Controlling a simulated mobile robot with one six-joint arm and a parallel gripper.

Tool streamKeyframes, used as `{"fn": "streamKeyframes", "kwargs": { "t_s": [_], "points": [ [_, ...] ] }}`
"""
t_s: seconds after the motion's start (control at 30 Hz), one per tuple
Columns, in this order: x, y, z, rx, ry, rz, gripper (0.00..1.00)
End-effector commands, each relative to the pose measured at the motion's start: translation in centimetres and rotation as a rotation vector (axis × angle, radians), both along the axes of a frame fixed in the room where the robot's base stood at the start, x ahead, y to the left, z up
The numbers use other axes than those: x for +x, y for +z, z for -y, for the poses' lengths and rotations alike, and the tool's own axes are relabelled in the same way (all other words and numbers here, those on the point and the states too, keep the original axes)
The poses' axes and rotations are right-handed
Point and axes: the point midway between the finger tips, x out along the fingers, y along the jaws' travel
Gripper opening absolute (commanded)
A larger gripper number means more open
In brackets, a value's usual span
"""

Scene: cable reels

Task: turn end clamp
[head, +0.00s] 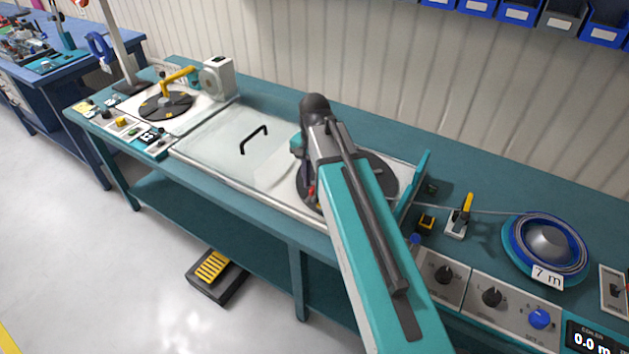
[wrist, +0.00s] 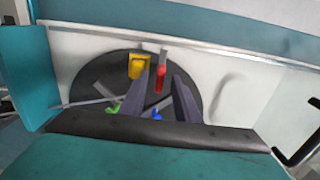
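A dark round disc (wrist: 88,85) lies on a white plate in the wrist view. On it are a yellow clamp-like piece (wrist: 138,66), a red piece (wrist: 160,78), a green piece (wrist: 113,108) and a blue piece (wrist: 157,115). I cannot tell which is the end clamp. My gripper (wrist: 165,74) is over the disc, its two dark fingers apart. The red piece shows between the fingertips, and I see no contact. In the head view my arm covers much of the disc (head: 378,178); a small red piece (head: 311,191) shows at its left edge.
A teal upright plate (head: 416,183) stands right of the disc. Beyond it are a small yellow-levered device (head: 460,218), a blue cable coil (head: 543,247) tagged 7 m and knob panels (head: 493,298). A clear cover with a black handle (head: 253,139) lies left; another disc (head: 165,105) is farther left.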

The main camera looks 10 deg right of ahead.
Motion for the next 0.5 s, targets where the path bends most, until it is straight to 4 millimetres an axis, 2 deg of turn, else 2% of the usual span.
{"fn": "streamKeyframes", "kwargs": {
  "t_s": [0.33,0.5],
  "points": [
    [0.01,-0.17,0.04,0.000,0.000,0.000,0.29],
    [0.01,-0.16,0.04,0.000,-0.001,0.000,0.00]
  ]
}}
